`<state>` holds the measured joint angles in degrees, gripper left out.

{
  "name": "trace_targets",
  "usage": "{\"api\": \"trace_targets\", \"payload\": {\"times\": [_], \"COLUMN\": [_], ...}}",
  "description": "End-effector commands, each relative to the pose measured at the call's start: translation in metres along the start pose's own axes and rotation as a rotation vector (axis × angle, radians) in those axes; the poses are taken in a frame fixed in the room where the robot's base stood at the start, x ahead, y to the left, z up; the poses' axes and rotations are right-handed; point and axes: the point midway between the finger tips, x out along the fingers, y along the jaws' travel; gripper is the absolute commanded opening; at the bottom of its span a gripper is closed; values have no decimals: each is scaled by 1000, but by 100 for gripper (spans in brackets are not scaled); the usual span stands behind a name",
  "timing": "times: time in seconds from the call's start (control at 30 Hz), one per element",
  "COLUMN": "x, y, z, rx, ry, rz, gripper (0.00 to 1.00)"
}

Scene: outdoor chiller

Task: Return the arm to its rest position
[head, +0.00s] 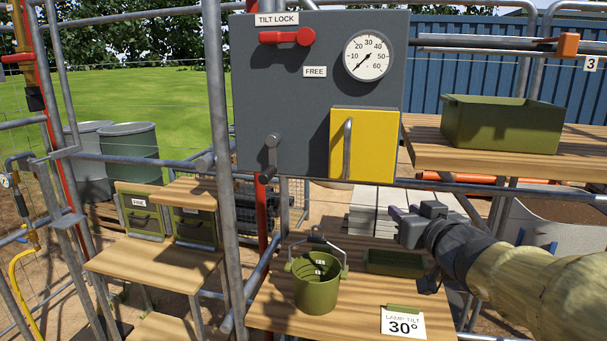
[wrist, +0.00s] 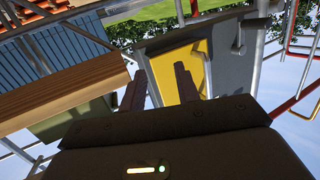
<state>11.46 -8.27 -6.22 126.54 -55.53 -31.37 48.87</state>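My arm reaches in from the right side of the head view. The wrist view is upside down. Beyond the fingers are the yellow cover (wrist: 178,70) and the grey panel (wrist: 225,55). In the head view the grey panel (head: 300,110) carries a red tilt lock handle (head: 287,37), a round gauge (head: 368,56) and the yellow cover (head: 364,145) with its vertical handle.
The bench (head: 262,312) holds a green bucket (head: 317,292), a green tray (head: 395,263) and a "LAMP TILT 30°" card (head: 403,323). A green bin (head: 502,125) stands on a wooden shelf (head: 425,150) at upper right. A metal post (head: 219,130) and rails surround the panel.

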Motion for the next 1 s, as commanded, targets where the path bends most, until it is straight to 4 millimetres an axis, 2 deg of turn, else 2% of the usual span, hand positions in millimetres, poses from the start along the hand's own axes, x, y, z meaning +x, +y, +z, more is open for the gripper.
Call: {"api": "trace_targets", "payload": {"times": [0.03, 0.13, 0.27, 0.4, 0.6, 0.7, 0.8, 1.0], "x": [4, 6, -3, -28, -82, -106, -119, -121], "y": [2, 6, 4, -10, -43, -59, -67, -69], "z": [22, 68, 135, 204, 286, 309, 320, 321], "rx": [11, 23, 33, 37, 48, 56, 63, 64], "ry": [-55, -184, -391, -641, -998, -1125, -1187, -1199], "rz": [40, 124, 200, 233, 197, 162, 141, 137], "gripper": [32, 32, 32, 32, 32, 32, 32, 32]}}
